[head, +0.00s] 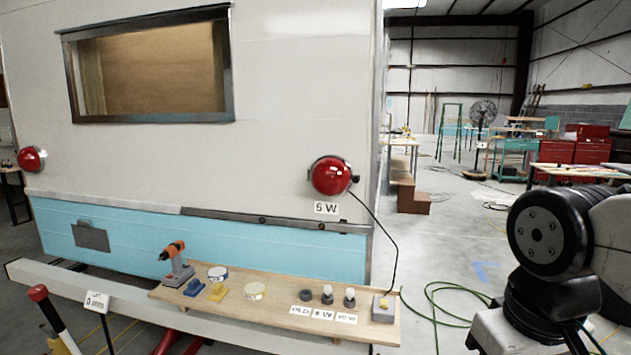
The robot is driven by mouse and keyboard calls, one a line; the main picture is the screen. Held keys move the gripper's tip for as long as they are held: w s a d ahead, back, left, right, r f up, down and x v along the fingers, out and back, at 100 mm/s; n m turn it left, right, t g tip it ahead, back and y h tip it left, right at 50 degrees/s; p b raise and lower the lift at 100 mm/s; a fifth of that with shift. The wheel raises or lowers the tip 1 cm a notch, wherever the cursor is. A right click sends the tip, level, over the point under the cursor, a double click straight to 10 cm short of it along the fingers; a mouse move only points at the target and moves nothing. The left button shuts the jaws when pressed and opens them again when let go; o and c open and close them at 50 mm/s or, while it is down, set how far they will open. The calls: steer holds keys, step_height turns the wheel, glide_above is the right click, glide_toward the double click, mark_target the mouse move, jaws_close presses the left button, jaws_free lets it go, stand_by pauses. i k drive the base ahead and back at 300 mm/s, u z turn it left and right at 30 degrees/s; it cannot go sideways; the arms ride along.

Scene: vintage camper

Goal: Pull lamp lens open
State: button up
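A red round lamp lens (331,175) sits on the right part of the white camper wall, above the blue band. It looks closed in its dark rim, with a small dark tab on its right side. A label reading "5 W" (326,208) is below it, and a black cable (386,228) runs from near the lamp down to a grey box (383,308). A second red lamp (31,159) is at the far left of the wall. My arm shows at the right edge, but my gripper is out of view.
A wooden shelf (225,302) below the wall holds an orange drill (174,258), blue and yellow items, round tins, small bulbs and labels. A striped post (50,315) and a sign (97,302) stand at front left. Floor right of the camper is mostly clear, with a green hose (440,316).

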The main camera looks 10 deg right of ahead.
mark_target(331, 176)
steer(key=z, duration=0.1)
steer(key=i, duration=0.95)
steer(key=z, duration=0.6)
